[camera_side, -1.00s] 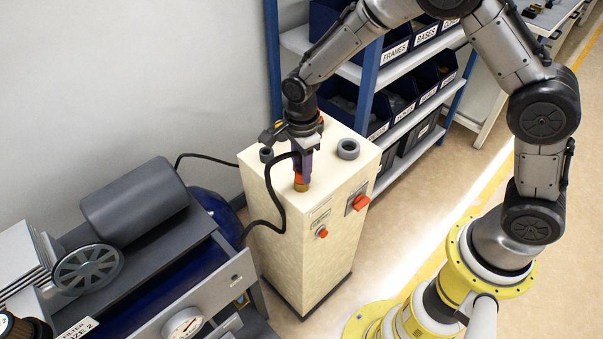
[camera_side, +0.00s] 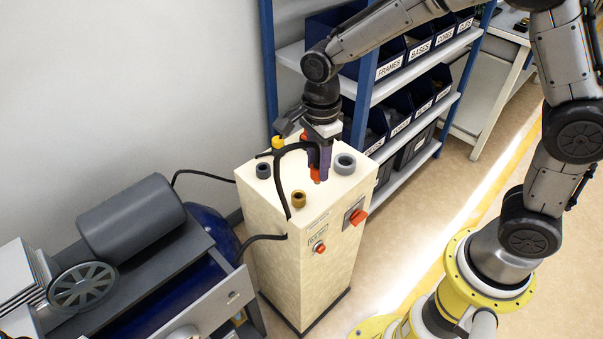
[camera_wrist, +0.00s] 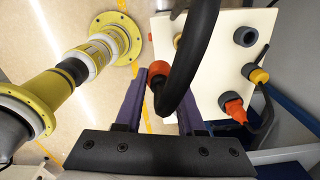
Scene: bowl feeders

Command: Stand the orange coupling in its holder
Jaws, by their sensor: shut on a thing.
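My gripper (camera_side: 321,161) is shut on the orange coupling (camera_side: 315,175), which hangs low between the purple fingers over the cabinet top. In the wrist view, the coupling (camera_wrist: 158,70) sits between the fingers (camera_wrist: 160,92), with a thick black hose running from it toward the camera. In the side view the coupling appears upright, just left of the grey ring holder (camera_side: 345,163); I cannot tell its exact height above the top. A brass holder (camera_side: 298,199) stands empty near the front edge. A dark grey holder (camera_side: 263,170) stands at the left.
A yellow fitting (camera_side: 278,143) and another orange fitting (camera_wrist: 235,108) stand at the back of the cabinet top (camera_side: 326,197). The hose loops over the left of the top. Shelves with labelled bins (camera_side: 390,65) are close behind. The cabinet front has red knobs (camera_side: 358,216).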

